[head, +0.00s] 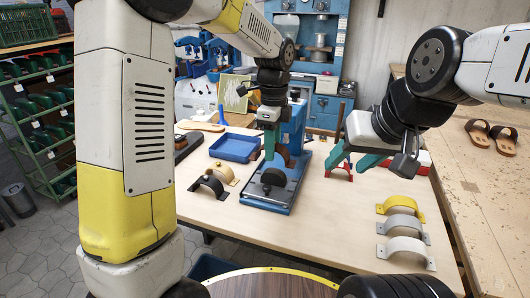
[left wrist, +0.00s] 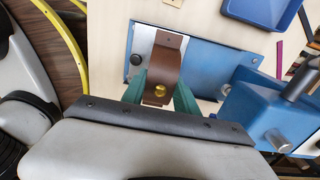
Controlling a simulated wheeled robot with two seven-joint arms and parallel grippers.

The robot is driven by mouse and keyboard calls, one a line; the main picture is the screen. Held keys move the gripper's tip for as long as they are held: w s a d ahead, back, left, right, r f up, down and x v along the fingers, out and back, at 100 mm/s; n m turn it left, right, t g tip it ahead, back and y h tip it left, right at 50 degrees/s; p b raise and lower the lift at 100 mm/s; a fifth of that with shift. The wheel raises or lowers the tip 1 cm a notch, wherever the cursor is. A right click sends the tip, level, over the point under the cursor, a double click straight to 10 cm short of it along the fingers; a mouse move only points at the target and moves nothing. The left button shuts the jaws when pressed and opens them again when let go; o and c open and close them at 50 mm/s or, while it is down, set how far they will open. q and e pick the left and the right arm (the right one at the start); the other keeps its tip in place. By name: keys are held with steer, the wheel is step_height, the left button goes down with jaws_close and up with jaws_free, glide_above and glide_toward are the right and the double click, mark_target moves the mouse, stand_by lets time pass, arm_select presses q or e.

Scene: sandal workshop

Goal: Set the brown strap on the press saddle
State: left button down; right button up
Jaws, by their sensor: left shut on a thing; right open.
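The brown strap (head: 285,154) is a curved band. It also shows in the left wrist view (left wrist: 164,62), with a brass stud near its lower end. My left gripper (head: 271,146) is shut on it, its green fingers on either side of the strap's end (left wrist: 160,92). The strap is held just above and behind the press saddle (head: 270,177), a dark dome on the blue press base (head: 268,207). In the left wrist view the strap covers the saddle. My right gripper (head: 352,160) is open and empty, right of the press.
A blue tray (head: 234,160) and black (head: 208,186) and tan (head: 224,172) straps lie left of the press. Yellow (head: 401,206), grey (head: 404,226) and white (head: 407,250) straps lie at right. A red stand (head: 339,172) is by my right gripper. The front middle is clear.

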mark_target(274, 171)
arm_select(q)
steer(key=shift+w+d, duration=0.2)
steer(key=shift+w, duration=0.05)
steer(key=shift+f, duration=3.85)
steer(key=shift+f, duration=0.3)
steer(key=shift+c, duration=2.3)
jaws_free()
steer(key=shift+r, duration=3.5)
